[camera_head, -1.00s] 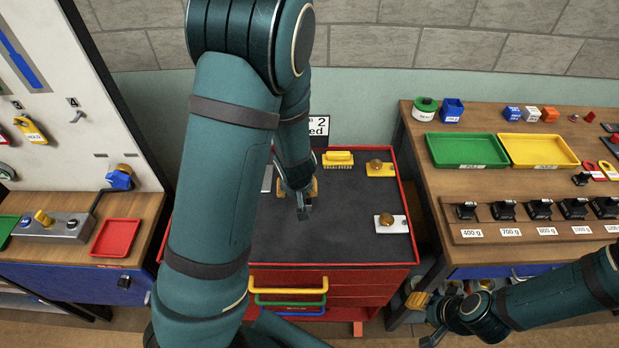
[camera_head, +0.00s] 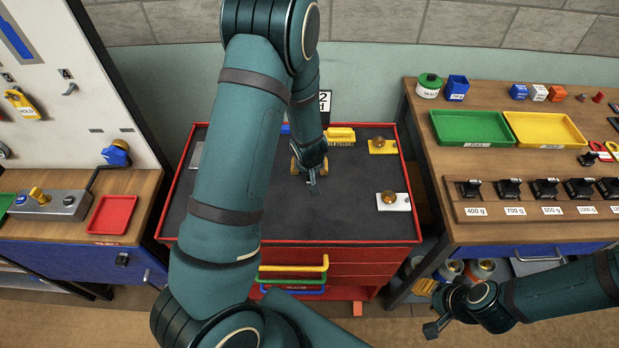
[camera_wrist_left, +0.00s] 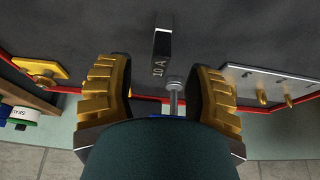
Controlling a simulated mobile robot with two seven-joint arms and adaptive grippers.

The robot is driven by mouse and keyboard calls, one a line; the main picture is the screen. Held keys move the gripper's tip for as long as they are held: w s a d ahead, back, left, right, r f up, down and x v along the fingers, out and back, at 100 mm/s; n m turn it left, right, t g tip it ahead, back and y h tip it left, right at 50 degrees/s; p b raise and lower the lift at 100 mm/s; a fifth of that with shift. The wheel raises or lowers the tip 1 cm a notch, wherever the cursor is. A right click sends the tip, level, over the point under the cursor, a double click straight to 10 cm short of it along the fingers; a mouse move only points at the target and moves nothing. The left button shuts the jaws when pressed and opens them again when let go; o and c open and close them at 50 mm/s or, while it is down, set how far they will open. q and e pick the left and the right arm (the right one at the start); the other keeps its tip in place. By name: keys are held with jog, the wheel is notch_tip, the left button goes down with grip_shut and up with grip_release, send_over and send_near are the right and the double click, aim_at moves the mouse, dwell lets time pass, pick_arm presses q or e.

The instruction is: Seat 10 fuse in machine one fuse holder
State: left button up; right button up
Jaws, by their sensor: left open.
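My left gripper (camera_head: 314,182) is low over the dark top of the red cart (camera_head: 290,243). In the left wrist view it is open, with its ribbed gold fingers (camera_wrist_left: 168,98) apart. A small black block marked "10 A" (camera_wrist_left: 161,52) is on the dark surface just beyond the fingertips. A slim grey metal piece with a round head (camera_wrist_left: 174,95) shows between the fingers, not gripped; I cannot tell whether it is the fuse. My right gripper (camera_head: 434,328) is at the lower right, away from the cart; its jaws are unclear. I cannot identify the machine one fuse holder.
The cart top also holds a yellow plate with a brass knob (camera_head: 383,146), a white one (camera_head: 393,201), a yellow brush-like piece (camera_head: 340,136) and a grey plate (camera_head: 196,154). Benches flank the cart, with a red tray (camera_head: 111,214) left and a green tray (camera_head: 471,127) right.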

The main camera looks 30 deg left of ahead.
pick_arm(q)
jog(key=x, duration=0.3)
jog(key=shift+w+a+f+b, duration=0.15)
jog(key=shift+w+f+b, duration=0.05)
jog(key=shift+f+b, duration=0.1)
jog(key=shift+r, duration=0.1)
grip_shut()
